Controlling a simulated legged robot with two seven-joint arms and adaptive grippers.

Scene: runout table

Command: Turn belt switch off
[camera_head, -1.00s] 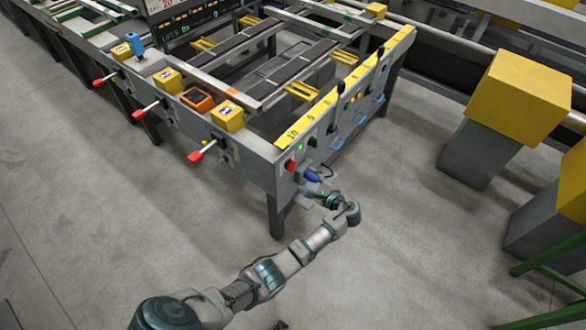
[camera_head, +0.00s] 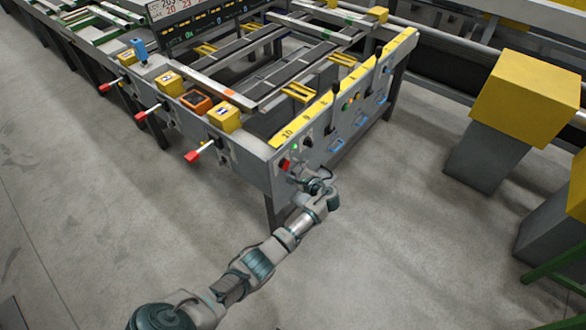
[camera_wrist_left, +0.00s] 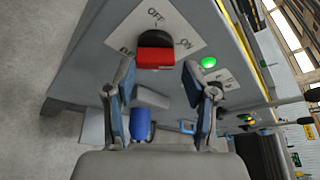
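The belt switch (camera_wrist_left: 155,58) is a black knob with a red front on a white label plate, on the end panel of the runout table. The plate (camera_wrist_left: 182,30) reads OFF and ON, with a third marking partly covered. In the head view the switch shows as a small red spot (camera_head: 284,164). My left gripper (camera_wrist_left: 159,74) is open, its two fingers spread to either side just short of the red front. Contact with the knob is not visible. In the head view the left gripper (camera_head: 303,176) is small beside the switch. My right gripper is not in view.
A lit green lamp (camera_wrist_left: 208,62) is right of the switch. A blue connector (camera_wrist_left: 143,124) sits low between the fingers. Blue handles (camera_head: 336,144) stick out along the panel. Red-tipped levers (camera_head: 193,156) line the table's left side. The floor in front is clear.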

